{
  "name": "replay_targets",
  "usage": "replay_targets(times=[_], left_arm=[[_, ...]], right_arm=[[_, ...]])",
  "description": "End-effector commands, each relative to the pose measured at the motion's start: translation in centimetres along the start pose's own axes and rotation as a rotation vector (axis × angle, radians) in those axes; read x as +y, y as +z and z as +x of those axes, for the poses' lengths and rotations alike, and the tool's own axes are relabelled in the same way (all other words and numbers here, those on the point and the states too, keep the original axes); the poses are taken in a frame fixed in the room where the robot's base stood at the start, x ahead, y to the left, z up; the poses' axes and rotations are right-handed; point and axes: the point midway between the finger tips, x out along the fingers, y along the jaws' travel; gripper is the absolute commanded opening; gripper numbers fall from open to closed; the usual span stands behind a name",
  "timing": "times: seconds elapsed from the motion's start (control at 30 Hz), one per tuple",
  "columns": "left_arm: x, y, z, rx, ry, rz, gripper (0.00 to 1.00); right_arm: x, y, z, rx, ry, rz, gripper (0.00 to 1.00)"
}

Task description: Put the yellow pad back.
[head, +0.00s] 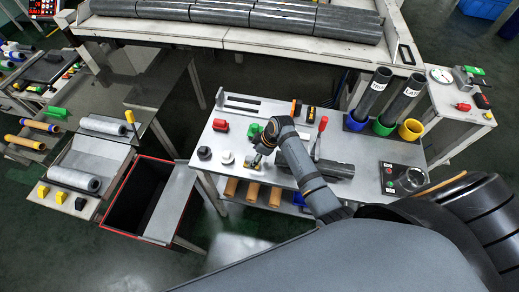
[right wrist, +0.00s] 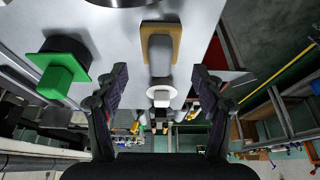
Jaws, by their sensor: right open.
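A yellow-tan pad (right wrist: 176,42) with a grey middle lies on the white tabletop in the right wrist view, ahead of my fingertips and roughly centred between them. In the head view a small yellow patch (head: 257,160) shows at my right gripper (head: 259,155), which partly hides it. My right gripper also shows in the right wrist view (right wrist: 158,79), with its two fingers wide apart and nothing held. I cannot tell how far the fingertips are above the table. My left gripper is not in view.
A green block on a black base (right wrist: 62,70) stands left of the fingers; a white knob (right wrist: 160,96) shows between them. On the table (head: 222,178) are a red piece (head: 220,125), a black knob (head: 204,153) and a grey roll (head: 335,169). An open black bin (head: 138,192) stands left.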

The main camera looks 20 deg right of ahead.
Motion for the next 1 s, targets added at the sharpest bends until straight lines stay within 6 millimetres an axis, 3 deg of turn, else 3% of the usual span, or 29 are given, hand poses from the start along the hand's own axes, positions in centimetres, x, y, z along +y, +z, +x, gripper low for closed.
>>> replay_targets(times=[0.2,0.4,1.0], left_arm=[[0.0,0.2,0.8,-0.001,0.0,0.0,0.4],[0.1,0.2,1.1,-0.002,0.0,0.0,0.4],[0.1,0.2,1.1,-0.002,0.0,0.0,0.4]], right_arm=[[0.1,0.1,-5.0,-0.001,0.004,-0.003,0.69],[0.0,0.0,-7.5,0.0,0.001,-0.002,0.69],[0.0,0.0,-7.8,0.0,0.0,-0.001,0.69]])
